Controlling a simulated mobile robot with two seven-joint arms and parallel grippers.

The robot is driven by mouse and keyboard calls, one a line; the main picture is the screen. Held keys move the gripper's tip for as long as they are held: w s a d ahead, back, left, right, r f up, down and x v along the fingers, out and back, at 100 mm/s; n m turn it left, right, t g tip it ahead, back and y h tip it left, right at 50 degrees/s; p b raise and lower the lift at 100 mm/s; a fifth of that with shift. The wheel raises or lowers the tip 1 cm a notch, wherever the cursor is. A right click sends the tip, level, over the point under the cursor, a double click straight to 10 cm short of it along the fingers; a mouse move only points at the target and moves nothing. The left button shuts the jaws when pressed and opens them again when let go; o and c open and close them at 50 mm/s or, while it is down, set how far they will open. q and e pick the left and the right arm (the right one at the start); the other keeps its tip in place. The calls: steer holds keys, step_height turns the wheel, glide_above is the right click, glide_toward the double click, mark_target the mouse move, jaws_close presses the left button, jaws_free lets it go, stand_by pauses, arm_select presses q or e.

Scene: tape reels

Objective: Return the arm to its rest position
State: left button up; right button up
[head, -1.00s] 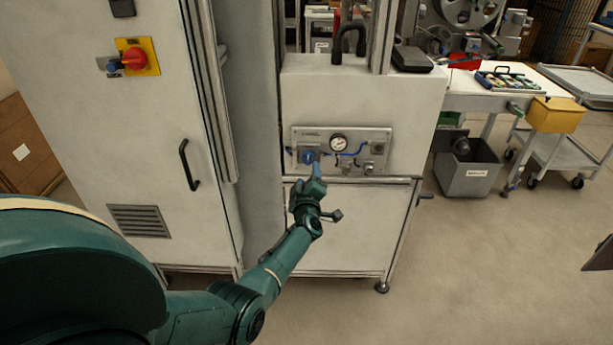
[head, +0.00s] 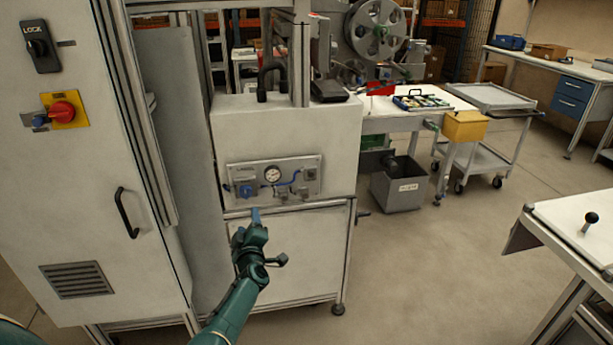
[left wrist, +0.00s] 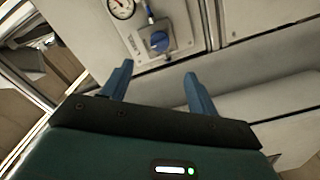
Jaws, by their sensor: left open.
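My left arm comes up from the bottom of the head view, and its gripper (head: 256,216) is in front of the white machine cabinet, just below the gauge panel (head: 231,174). In the left wrist view the two blue fingers of my left gripper (left wrist: 154,88) are spread apart with nothing between them. The panel carries a blue knob (head: 246,190), which also shows in the left wrist view (left wrist: 159,42) beyond the fingertips, apart from them. My right gripper does not show.
A tall cabinet with a red-and-yellow switch (head: 64,109) and a black handle (head: 126,212) stands at left. A grey bin (head: 399,187) and a yellow box (head: 464,126) are by the workbench at right. A table (head: 575,222) stands at the right edge. The floor between is open.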

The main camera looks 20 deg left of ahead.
arm_select(q)
steer(key=s+d+f+m+h, duration=0.45)
steer(key=s+d+m, duration=0.25)
steer(key=s, duration=0.2)
steer(key=s+d+f+m+h, duration=0.3)
steer(key=s+d+m+h, duration=0.3)
steer(key=s+d+m, duration=0.15)
steer(key=s+d+m+g+h, duration=0.1)
steer(key=s+d, duration=0.3)
steer(key=s, duration=0.5)
steer(key=s+d+r+m+g+h, duration=0.1)
steer(key=s+d+m+g, duration=0.2)
steer(key=s, duration=0.6)
steer(key=d+m, duration=0.1)
steer(key=d, duration=0.1)
steer(key=shift+s+d+m+g, duration=0.15)
steer(key=shift+d+m+g, duration=0.15)
steer(key=shift+m+g, duration=0.1)
